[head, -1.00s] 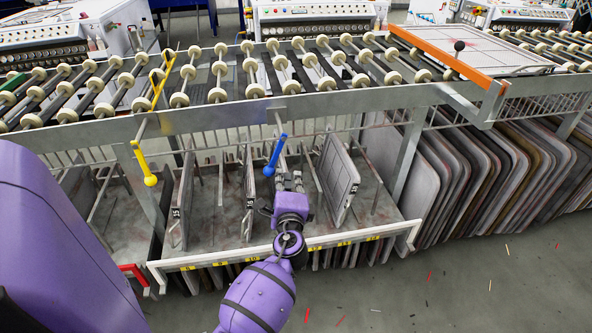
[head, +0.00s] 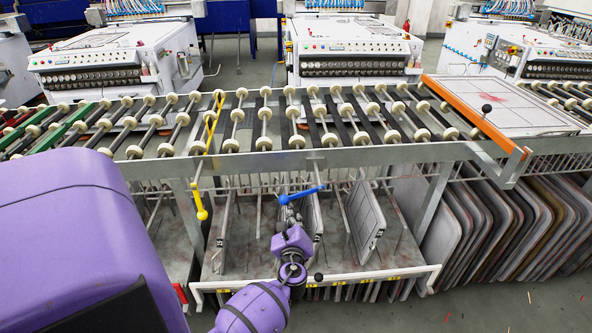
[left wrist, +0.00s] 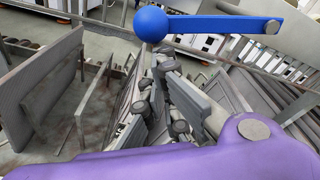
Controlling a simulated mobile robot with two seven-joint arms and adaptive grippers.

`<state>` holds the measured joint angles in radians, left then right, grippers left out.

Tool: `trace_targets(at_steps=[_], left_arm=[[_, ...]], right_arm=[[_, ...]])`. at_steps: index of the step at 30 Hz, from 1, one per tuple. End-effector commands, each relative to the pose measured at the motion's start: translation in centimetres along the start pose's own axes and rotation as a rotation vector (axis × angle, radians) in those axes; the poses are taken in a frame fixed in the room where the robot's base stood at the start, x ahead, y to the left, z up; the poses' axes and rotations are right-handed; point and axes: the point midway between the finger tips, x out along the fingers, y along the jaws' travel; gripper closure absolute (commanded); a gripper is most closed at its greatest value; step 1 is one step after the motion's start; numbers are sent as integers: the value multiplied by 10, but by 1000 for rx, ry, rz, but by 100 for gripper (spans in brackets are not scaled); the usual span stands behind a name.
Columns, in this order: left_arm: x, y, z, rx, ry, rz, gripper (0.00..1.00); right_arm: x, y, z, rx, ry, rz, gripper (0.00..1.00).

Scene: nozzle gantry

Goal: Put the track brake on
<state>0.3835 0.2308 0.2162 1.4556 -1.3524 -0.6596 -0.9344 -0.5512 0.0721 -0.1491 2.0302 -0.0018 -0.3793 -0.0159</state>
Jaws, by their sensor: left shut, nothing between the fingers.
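The blue lever (head: 305,192) hangs on the front rail of the roller track and ends in a blue ball. In the head view it lies nearly level, with the ball at its left end. In the left wrist view the blue lever (left wrist: 225,25) also runs sideways, ball at left. My left gripper (head: 288,212) is shut and empty, just below the ball; whether it touches the ball I cannot tell. In the left wrist view its fingers (left wrist: 163,62) show under the ball. My right gripper is not in view.
A yellow lever (head: 200,200) hangs down to the left. The roller track (head: 240,125) runs across above, with an orange bar (head: 475,110) at right. Below are upright panels (head: 366,220) in a rack with a pale front rail (head: 320,281). Machines stand behind.

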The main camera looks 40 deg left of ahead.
Motion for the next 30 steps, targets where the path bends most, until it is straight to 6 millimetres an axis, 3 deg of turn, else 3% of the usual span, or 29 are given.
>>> trace_targets(at_steps=[23, 30], left_arm=[[-1, 2, 10, 78, -2, 11, 100], [5, 12, 0, 82, 0, 12, 100]], right_arm=[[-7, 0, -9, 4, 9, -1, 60], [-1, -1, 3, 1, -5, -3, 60]])
